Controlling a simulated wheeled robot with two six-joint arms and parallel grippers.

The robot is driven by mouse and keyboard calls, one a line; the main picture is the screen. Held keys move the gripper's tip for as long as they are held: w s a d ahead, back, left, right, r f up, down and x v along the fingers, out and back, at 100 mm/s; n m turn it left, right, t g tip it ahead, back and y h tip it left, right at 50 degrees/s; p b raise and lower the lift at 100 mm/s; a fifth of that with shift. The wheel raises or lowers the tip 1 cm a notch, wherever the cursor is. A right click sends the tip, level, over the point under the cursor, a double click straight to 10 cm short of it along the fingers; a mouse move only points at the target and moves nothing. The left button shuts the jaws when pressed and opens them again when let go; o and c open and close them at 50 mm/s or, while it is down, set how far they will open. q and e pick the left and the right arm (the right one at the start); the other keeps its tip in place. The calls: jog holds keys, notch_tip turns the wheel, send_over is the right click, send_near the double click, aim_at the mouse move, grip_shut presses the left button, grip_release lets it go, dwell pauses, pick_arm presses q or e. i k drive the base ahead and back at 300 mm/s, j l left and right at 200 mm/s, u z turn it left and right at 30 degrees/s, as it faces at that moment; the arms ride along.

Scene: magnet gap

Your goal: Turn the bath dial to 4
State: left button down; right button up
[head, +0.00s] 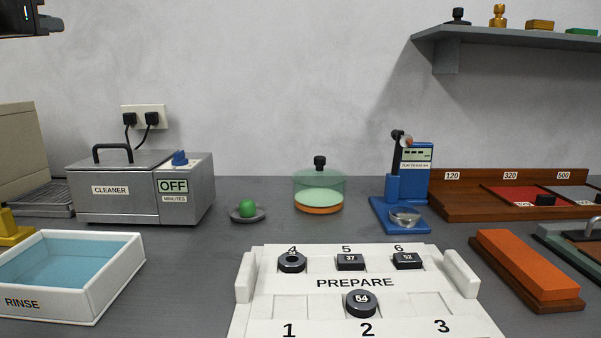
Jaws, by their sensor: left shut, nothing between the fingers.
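The bath is a grey metal box labelled CLEANER (110,190) with a black lid handle, at the left back of the bench. Its blue dial (179,158) sits on top of the control section at its right end. The display (172,186) below the dial reads OFF, with MINUTES under it. My left gripper (50,22) shows only in part at the top left corner, shut and empty. It is high above the bench and well apart from the dial. My right gripper is not in view.
A RINSE tray (130,262) of blue liquid stands in front of the cleaner. A white PREPARE tray (400,283) with several dark pieces is at front centre. A green lump (247,208) on a dish, a glass jar (320,190) and a blue device (416,175) stand behind.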

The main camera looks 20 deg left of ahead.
aim_at(179, 159)
jog(key=k+l, duration=0.2)
jog(key=k, duration=0.3)
jog(key=k+l, duration=0.25)
jog(key=k, duration=0.2)
